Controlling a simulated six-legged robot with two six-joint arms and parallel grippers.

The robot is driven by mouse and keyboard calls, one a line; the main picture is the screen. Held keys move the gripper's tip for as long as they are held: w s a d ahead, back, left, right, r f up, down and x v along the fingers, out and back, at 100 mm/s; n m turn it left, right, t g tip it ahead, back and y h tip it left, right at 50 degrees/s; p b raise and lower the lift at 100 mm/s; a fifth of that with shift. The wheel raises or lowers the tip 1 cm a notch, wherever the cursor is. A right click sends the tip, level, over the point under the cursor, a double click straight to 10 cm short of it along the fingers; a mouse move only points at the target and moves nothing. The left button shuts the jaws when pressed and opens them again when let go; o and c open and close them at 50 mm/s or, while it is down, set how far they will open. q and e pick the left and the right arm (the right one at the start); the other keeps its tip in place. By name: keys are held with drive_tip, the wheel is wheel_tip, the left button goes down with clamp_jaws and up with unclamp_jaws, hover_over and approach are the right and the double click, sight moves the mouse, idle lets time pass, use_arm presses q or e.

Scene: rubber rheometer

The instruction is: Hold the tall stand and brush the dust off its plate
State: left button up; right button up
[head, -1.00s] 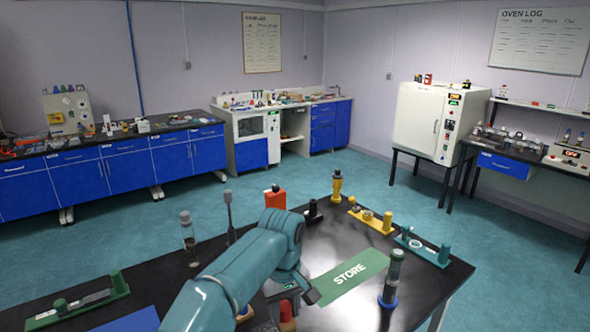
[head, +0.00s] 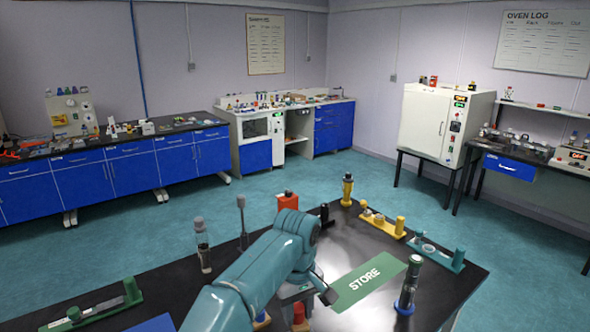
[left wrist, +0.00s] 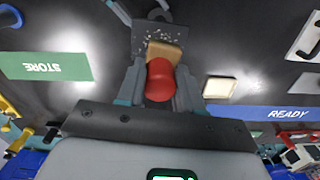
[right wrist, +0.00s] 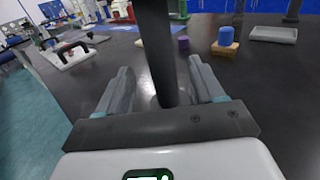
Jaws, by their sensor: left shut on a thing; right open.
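My left gripper (left wrist: 159,72) is shut on the red knob (left wrist: 160,85) of a brush with a tan block (left wrist: 164,50). In the left wrist view the block is over or against the near edge of a dark plate (left wrist: 178,38) specked with pale dust; I cannot tell whether it touches. In the head view my left gripper (head: 308,289) is partly hidden by my arm. The tall stand's dark post (right wrist: 157,50) stands between the fingers of my open right gripper (right wrist: 160,88), with no visible grip on it. My right gripper is not seen in the head view.
A green STORE mat (head: 368,285) lies right of my left gripper. A pale block (left wrist: 220,88) lies beside the plate, near the blue READY strip (left wrist: 285,114). The right wrist view shows a blue-knobbed block (right wrist: 226,46) and a grey tray (right wrist: 272,34). A dark cylinder (head: 408,287) stands at right.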

drive_tip(key=x, duration=0.5)
drive_tip(key=shift+w+a, duration=0.1)
drive_tip(key=shift+a, duration=0.2)
drive_tip(key=shift+d, duration=0.2)
drive_tip(key=shift+a, duration=0.15)
drive_tip(key=shift+c, duration=1.2)
clamp_jaws()
